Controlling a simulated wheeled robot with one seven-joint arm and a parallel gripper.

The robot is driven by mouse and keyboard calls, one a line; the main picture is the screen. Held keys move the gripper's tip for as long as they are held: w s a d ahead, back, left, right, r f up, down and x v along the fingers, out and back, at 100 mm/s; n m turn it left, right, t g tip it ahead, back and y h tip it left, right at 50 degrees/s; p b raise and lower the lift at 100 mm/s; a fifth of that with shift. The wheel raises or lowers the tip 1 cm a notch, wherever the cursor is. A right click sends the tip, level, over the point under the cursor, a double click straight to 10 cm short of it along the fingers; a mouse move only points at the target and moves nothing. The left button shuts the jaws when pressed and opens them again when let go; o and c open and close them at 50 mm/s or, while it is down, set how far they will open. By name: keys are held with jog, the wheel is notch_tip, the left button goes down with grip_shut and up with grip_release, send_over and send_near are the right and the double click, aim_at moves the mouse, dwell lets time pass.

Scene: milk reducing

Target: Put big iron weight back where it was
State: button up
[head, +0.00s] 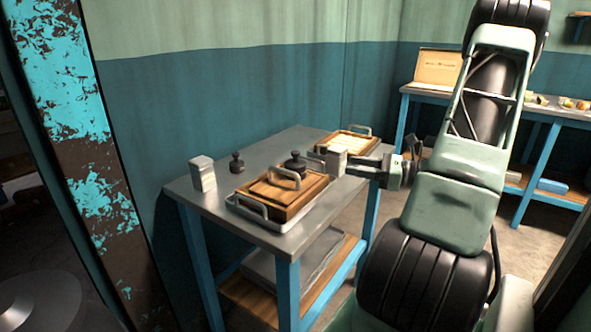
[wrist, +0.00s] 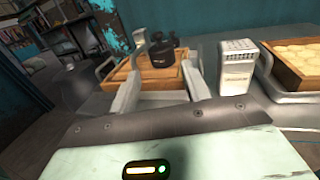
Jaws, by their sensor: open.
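A black iron weight (head: 296,163) with a knob stands on the wooden lid of a box (head: 272,192) set in a metal tray. A second black weight (head: 237,164), which looks smaller, stands on the bare tabletop to its left. My gripper (head: 312,158) is at the right end of the box, pointing left towards the weight on the lid. In the wrist view a black weight (wrist: 162,55) shows between and beyond my open fingers (wrist: 160,88). Nothing is seen held. Whether a finger touches the weight I cannot tell.
A pale block (head: 202,172) stands at the table's left edge. A pale perforated box (wrist: 238,62) stands close right of my gripper in the wrist view, near a tray of round pale pieces (wrist: 298,58). The grey tabletop (head: 262,147) is clear towards the wall.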

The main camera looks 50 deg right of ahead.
send_near(298, 156)
jog(key=x, duration=0.3)
jog(key=d+f+x, duration=0.1)
jog(key=x, duration=0.1)
jog(key=shift+w+a, duration=0.1)
jog(key=shift+w, duration=0.4)
jog(key=shift+b+x, duration=0.3)
jog(key=shift+x, duration=2.45)
jog(key=shift+a+r, duration=0.1)
jog(key=shift+r, duration=0.05)
jog(key=shift+r, duration=0.1)
grip_shut()
